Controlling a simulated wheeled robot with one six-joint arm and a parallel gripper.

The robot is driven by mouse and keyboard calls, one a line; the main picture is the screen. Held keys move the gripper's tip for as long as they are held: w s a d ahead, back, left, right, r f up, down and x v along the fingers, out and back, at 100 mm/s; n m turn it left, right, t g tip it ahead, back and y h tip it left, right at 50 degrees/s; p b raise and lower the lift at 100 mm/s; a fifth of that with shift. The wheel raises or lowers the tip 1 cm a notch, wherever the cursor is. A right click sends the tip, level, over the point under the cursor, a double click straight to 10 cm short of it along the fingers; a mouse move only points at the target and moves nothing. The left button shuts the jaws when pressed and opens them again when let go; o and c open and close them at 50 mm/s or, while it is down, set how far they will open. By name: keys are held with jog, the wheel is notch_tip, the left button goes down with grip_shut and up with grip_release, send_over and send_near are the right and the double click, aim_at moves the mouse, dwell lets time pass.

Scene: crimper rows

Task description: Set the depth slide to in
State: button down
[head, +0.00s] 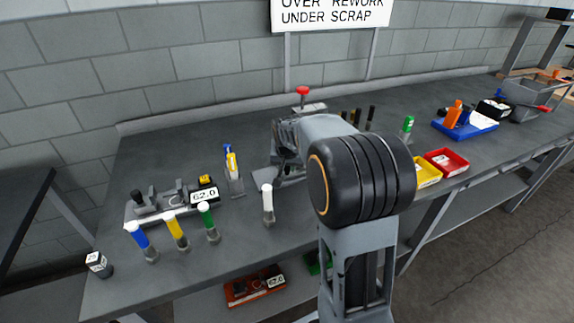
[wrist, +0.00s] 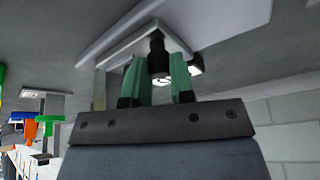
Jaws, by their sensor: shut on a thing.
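In the wrist view, my gripper (wrist: 157,82) has two green fingers closed on a dark knob (wrist: 157,48), which I take to be the depth slide's. The knob stands against a light grey plate (wrist: 120,50). A small white label with dark marks shows by the fingers, too partly covered to read. In the head view, my arm hides most of the bench device with a red-topped post (head: 302,91). The gripper and the slide cannot be made out clearly there, so I cannot tell the slide's position.
Blue, yellow, green and white-capped tubes (head: 176,235) stand left of my arm. Yellow and red bins (head: 447,162) and a blue tray (head: 466,130) lie to the right.

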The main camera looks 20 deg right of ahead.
jog(key=shift+d, duration=0.15)
jog(key=c, duration=1.2)
grip_release()
jog(key=shift+d, duration=0.15)
jog(key=shift+o, duration=1)
jog(key=v, duration=1.4)
jog(key=shift+p, duration=0.3)
